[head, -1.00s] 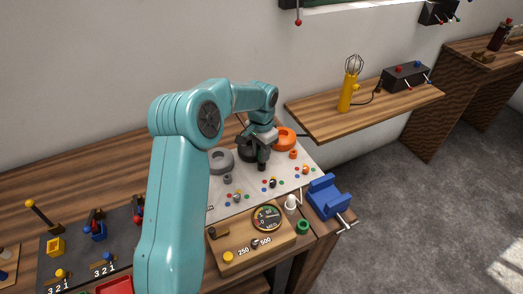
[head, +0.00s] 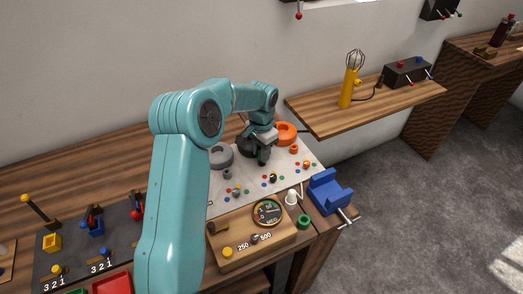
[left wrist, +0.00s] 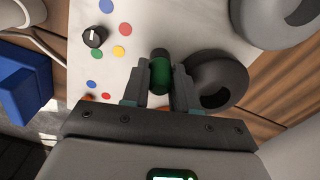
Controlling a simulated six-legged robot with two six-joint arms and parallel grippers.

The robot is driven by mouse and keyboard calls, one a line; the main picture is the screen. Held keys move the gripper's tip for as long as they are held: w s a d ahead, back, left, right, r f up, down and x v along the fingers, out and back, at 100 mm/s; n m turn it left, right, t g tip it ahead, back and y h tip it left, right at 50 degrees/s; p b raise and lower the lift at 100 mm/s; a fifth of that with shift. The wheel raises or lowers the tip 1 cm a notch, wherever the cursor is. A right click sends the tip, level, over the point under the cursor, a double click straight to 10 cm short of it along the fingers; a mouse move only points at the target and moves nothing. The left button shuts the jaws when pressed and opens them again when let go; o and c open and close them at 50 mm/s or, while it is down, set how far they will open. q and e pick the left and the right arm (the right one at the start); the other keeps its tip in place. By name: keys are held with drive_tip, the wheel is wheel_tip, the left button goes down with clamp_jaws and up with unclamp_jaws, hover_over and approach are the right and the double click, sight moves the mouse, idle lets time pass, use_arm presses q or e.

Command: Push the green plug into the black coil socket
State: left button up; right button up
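My left gripper (head: 263,150) is over the front of the black coil on the pale panel. In the left wrist view, its fingers (left wrist: 160,88) are shut on the green plug (left wrist: 160,77). A short black cylindrical piece (left wrist: 160,54) sits in line with the plug's far end. It looks like the coil's small socket, and I cannot tell how deep the plug is in it. The black coil (head: 247,147) is partly hidden by the gripper; its ring (left wrist: 218,80) is right of the fingers in the left wrist view. My right gripper is not in view.
A grey coil (head: 220,155) and an orange coil (head: 286,132) flank the black one. Small knobs and coloured dots lie in front. A wooden gauge box (head: 248,237), a blue vise (head: 328,191) and a green ring (head: 303,222) are nearer. The wooden shelf (head: 400,105) holds a yellow lamp.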

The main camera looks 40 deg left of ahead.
use_arm(q)
drive_tip(key=o, duration=0.4)
drive_tip(key=shift+r, duration=0.1)
drive_tip(key=shift+a+r, duration=0.1)
drive_tip(key=shift+w+r, duration=0.1)
drive_tip(key=shift+r, duration=0.05)
drive_tip(key=r, duration=1.5)
drive_tip(key=shift+d+r+b, duration=0.25)
drive_tip(key=shift+r+b, duration=0.05)
drive_tip(key=shift+r, duration=0.05)
drive_tip(key=shift+s+d, duration=0.1)
drive_tip(key=shift+s, duration=0.1)
